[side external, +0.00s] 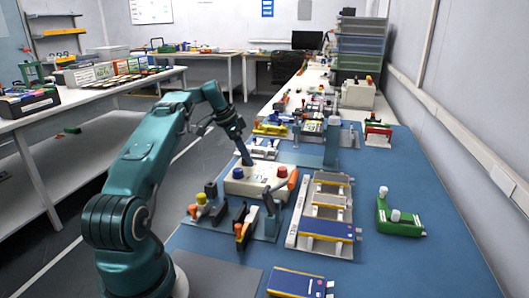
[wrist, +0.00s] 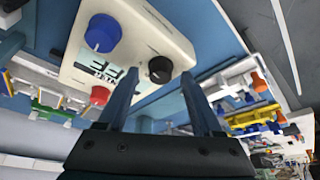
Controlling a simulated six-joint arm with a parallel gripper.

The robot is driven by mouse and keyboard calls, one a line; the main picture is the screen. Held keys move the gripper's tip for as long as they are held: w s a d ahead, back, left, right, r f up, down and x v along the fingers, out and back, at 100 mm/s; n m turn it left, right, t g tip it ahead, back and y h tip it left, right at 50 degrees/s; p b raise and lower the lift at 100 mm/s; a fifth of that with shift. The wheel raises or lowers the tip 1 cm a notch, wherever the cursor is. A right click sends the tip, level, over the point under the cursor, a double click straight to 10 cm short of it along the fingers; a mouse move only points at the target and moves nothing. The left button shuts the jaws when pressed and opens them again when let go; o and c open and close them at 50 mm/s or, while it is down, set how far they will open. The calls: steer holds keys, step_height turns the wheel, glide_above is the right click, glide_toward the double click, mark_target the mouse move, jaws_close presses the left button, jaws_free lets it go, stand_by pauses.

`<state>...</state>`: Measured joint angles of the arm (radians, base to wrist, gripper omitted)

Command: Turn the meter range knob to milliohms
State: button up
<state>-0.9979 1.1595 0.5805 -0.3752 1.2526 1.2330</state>
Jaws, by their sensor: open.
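The meter is a cream box (side external: 262,186) on the blue bench mat in the side view; it also fills the upper middle of the wrist view (wrist: 135,32). Its face carries a blue knob (wrist: 102,33), a black knob (wrist: 160,69), a red knob (wrist: 100,95) and a white label (wrist: 125,77) with dark lettering, partly hidden by my finger. Which knob sets the range is not readable. My gripper (side external: 246,162) is just above the meter, pointing down. In the wrist view my gripper (wrist: 158,76) is open, with the black knob showing between its fingertips; contact cannot be told.
A rack with blue and yellow flat parts (side external: 325,215) stands right of the meter. A green fixture (side external: 398,218) is farther right. The blue mat (side external: 425,262) at front right is clear.

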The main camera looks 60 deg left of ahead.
steer(key=shift+v, duration=2.55)
